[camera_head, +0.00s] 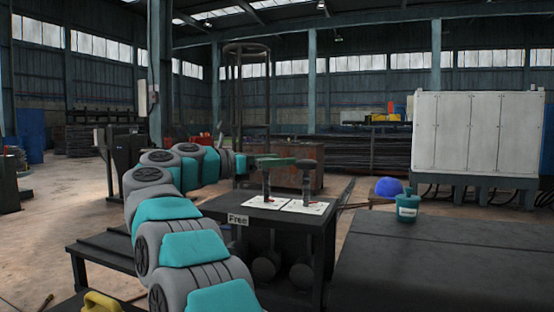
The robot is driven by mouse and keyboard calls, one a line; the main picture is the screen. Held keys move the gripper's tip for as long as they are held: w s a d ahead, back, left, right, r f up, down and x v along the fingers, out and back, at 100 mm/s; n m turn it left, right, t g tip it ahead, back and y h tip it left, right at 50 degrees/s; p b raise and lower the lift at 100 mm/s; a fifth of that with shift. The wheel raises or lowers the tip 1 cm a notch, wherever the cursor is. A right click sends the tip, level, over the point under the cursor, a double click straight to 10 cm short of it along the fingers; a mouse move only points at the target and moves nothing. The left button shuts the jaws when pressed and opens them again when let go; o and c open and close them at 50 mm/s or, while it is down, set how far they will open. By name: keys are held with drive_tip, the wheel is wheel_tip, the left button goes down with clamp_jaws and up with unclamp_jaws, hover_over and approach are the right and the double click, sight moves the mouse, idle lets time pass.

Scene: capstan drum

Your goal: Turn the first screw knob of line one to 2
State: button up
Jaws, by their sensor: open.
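Two screw knobs stand upright side by side on a dark machine table (225,207). The left knob (266,187) has a dark stem under a green crossbar and rises from a white plate (257,202). The right knob (306,185) has a darker top and stands on its own white plate (311,207). Marks on the plates are too small to read. My grey and teal arm reaches in from the left, and my gripper (250,162) is close to the left end of the green crossbar. Its fingers are small and hard to make out; I cannot tell if they touch the bar.
A "Free" label (238,219) is on the table's front. A dark bench (450,265) on the right carries a teal canister (407,207). A blue dome (388,187) is behind it. A white cabinet (470,132) stands farther back. A yellow object (101,302) is at the bottom left.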

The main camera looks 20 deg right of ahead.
drive_tip(key=c, duration=1.3)
